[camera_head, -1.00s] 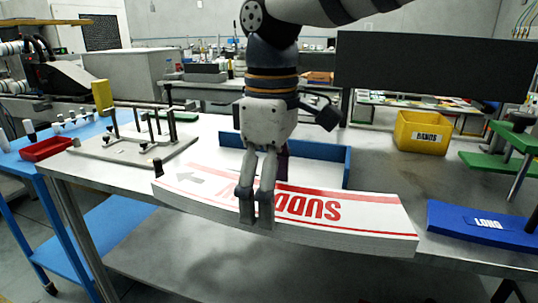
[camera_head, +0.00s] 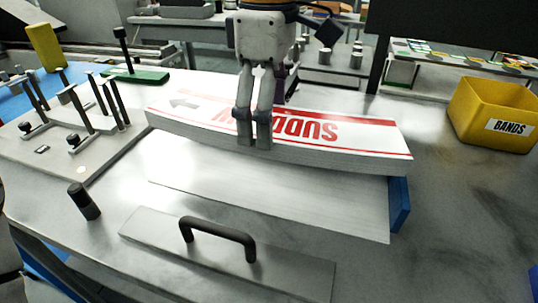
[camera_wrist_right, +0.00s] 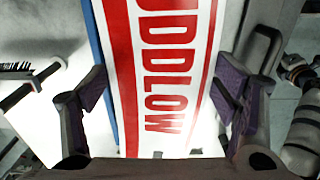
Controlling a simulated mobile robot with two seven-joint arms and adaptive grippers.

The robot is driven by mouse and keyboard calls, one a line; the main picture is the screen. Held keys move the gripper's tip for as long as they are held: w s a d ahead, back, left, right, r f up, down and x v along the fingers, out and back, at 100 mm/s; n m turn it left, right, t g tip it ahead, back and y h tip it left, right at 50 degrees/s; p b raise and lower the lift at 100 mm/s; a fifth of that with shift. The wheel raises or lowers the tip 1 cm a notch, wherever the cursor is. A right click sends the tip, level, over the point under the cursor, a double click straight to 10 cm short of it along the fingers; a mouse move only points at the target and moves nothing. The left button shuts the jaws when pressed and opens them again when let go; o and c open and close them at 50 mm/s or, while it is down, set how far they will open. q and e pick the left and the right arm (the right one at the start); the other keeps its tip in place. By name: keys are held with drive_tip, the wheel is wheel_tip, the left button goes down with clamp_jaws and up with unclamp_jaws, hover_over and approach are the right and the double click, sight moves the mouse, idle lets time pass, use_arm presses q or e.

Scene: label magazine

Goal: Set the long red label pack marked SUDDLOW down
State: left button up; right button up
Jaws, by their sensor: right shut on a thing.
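The long SUDDLOW label pack (camera_head: 350,137) is a thick white stack with red lettering, red stripes and a grey arrow; the lettering appears upside down in the head view. My right gripper (camera_head: 256,128) is shut on it near its middle, with fingers down its near side. The pack is held above a pale flat plate (camera_head: 270,195) with a blue wall (camera_head: 399,204) at its right; the gap is hard to judge. In the right wrist view the pack (camera_wrist_right: 165,80) runs between the two fingers. My left gripper is not in view.
A grey plate with a black handle (camera_head: 218,235) lies in front. A post fixture (camera_head: 60,150) stands at left, with a short black cylinder (camera_head: 83,200) near it. A yellow BANDS bin (camera_head: 490,115) stands at right.

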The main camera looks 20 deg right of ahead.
drive_tip(key=f, duration=0.8)
drive_tip(key=shift+s+f, duration=0.1)
drive_tip(key=shift+s, duration=0.2)
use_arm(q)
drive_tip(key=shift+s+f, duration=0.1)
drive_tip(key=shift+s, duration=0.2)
use_arm(e)
drive_tip(key=shift+w+a+f, duration=0.1)
drive_tip(key=shift+f, duration=0.15)
drive_tip(key=shift+f, duration=0.15)
drive_tip(key=o, duration=1.7)
